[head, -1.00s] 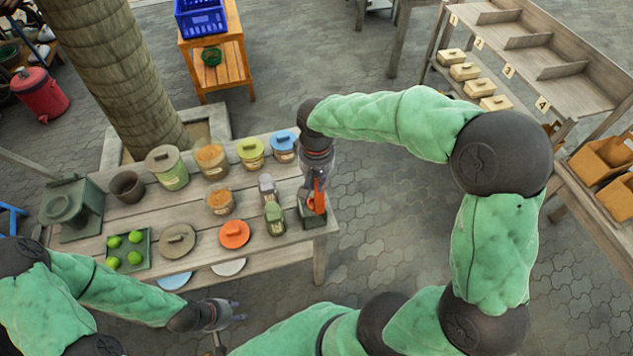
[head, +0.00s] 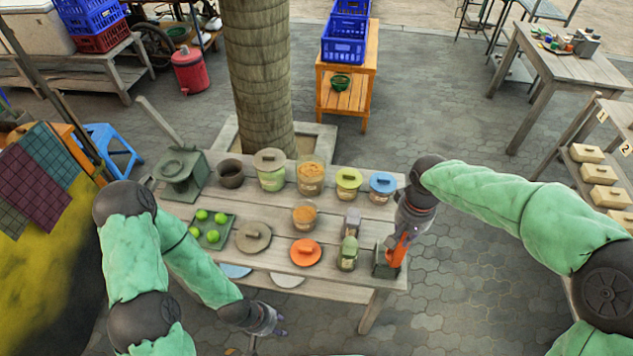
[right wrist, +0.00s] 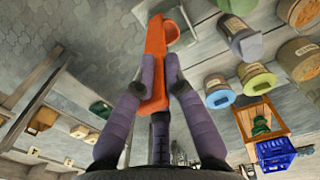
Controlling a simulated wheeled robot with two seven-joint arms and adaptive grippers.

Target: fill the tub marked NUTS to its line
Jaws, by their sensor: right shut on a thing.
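My right gripper (head: 408,232) is shut on an orange scoop (head: 400,250), which points down at a small dark green box (head: 386,264) at the table's right end. The right wrist view shows the scoop (right wrist: 155,70) between both fingers. My left gripper (head: 272,321) is empty in front of the table, its fingers apart. Two lidless tubs with orange-brown contents, a back one (head: 310,178) and a middle one (head: 305,217), stand on the table. Tubs with a grey-green lid (head: 271,170), a yellow-green lid (head: 348,184) and a blue lid (head: 382,187) stand at the back. Labels are too small to read.
Two small jars, one grey (head: 351,222) and one green (head: 347,254), stand left of the box. A tray of green fruit (head: 211,230) and a dark bowl (head: 230,174) are further left.

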